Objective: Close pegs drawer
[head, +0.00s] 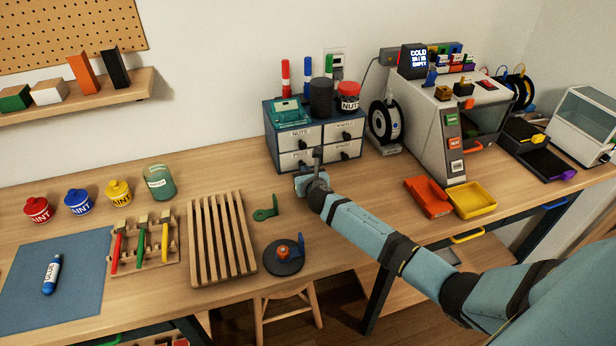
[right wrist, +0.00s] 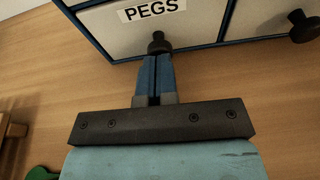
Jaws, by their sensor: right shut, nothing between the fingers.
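The pegs drawer is the lower left drawer of the small blue and grey cabinet (head: 317,152). In the right wrist view its pale front (right wrist: 110,32) carries a PEGS label (right wrist: 152,10) and a dark round knob (right wrist: 158,42). The front looks about level with the blue frame; I cannot tell whether a small gap is left. My right gripper (right wrist: 155,62) is shut and empty, its blue fingertips right at the knob, low over the table. In the head view my right gripper (head: 301,184) partly hides the drawer front. My left gripper is not in view.
A black jar (head: 321,97), a red jar (head: 349,97) and a green box stand on the cabinet. A filament spool (head: 385,122) stands to its right. A green hook (head: 266,210), a dark round base (head: 284,258) and a slatted wooden rack (head: 221,238) lie in front.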

